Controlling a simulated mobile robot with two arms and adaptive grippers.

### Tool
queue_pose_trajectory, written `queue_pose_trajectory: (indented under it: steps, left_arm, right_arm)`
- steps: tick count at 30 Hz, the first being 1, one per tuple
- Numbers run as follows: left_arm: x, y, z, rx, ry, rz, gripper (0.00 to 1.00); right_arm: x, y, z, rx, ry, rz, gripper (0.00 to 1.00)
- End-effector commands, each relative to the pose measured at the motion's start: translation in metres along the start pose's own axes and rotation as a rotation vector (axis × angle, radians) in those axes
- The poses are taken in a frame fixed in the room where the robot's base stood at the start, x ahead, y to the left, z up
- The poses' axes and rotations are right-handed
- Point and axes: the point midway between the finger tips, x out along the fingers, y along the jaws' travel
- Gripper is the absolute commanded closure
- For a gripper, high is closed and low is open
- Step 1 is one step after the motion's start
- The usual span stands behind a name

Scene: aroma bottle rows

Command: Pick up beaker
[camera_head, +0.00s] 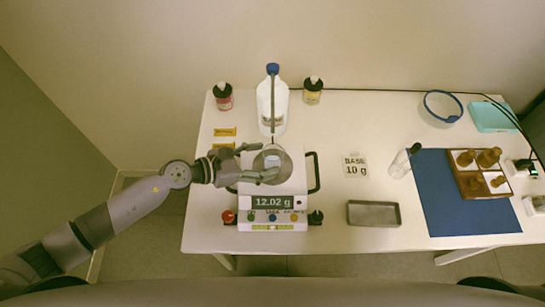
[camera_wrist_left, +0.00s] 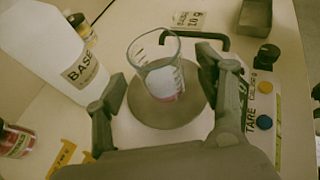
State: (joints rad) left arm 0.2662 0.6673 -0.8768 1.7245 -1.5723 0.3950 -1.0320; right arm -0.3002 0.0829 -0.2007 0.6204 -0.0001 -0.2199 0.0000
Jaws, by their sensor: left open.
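A clear glass beaker (camera_wrist_left: 154,50) with pinkish-white contents stands on the round grey pan (camera_wrist_left: 150,115) of a scale. In the head view the beaker (camera_head: 273,162) is small and partly hidden by my gripper. The scale (camera_head: 272,217) reads 12.02 g. My left gripper (camera_head: 264,163) reaches in from the left at the pan, with its fingers apart. In the left wrist view its two fingers (camera_wrist_left: 162,88) lie on either side of the beaker, with gaps to it. My right gripper is not in view.
A large white BASE bottle (camera_head: 272,105) stands behind the scale, with small bottles (camera_head: 223,96) (camera_head: 313,90) beside it. A dark handle (camera_head: 314,173) flanks the scale. Right of it are a metal tray (camera_head: 373,213), a clear vessel (camera_head: 402,162) and a blue mat (camera_head: 440,205) with a wooden rack (camera_head: 467,186).

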Motion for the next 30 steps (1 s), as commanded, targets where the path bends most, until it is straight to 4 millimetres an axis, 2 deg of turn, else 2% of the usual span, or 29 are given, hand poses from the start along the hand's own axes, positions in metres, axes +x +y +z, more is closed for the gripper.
queue_pose_trajectory:
  steps: [3, 7, 16, 30]
  left_arm:
    - [0.018, 0.001, 0.001, -0.003, -0.002, -0.001, 0.36]
    - [0.033, 0.001, 0.0, -0.001, -0.001, 0.0, 0.36]
    - [0.037, 0.001, -0.001, 0.0, 0.0, 0.0, 0.36]
    - [0.036, 0.001, -0.001, 0.0, 0.0, 0.0, 0.67]
  right_arm:
    - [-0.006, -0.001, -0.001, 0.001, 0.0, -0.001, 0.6]
    - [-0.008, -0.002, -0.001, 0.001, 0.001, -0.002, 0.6]
    - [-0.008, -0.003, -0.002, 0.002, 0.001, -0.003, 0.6]
    - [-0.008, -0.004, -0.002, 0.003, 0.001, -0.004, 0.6]
